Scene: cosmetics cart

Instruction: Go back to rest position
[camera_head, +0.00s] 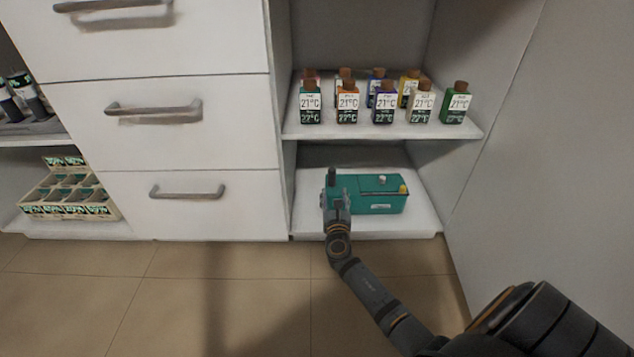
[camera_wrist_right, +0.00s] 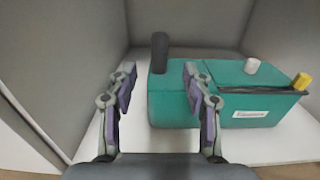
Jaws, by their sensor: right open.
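My right gripper (camera_head: 333,192) reaches into the lower shelf compartment, at the left end of a teal box (camera_head: 380,201). In the right wrist view the gripper (camera_wrist_right: 160,85) is open, its two fingers spread apart with nothing held between them. The teal box (camera_wrist_right: 240,90) sits behind and to the right of the fingers; the right finger overlaps its front in the picture. A dark upright post (camera_wrist_right: 159,52) stands at the box's left end. I cannot tell whether a finger touches the box. My left gripper is not in view.
The lower shelf (camera_head: 310,222) has side walls close to the gripper and an upper shelf (camera_head: 300,130) with several small bottles above. White drawers (camera_head: 170,150) with handles stand to the left. A divided carton (camera_head: 68,195) sits far left. The tiled floor in front is clear.

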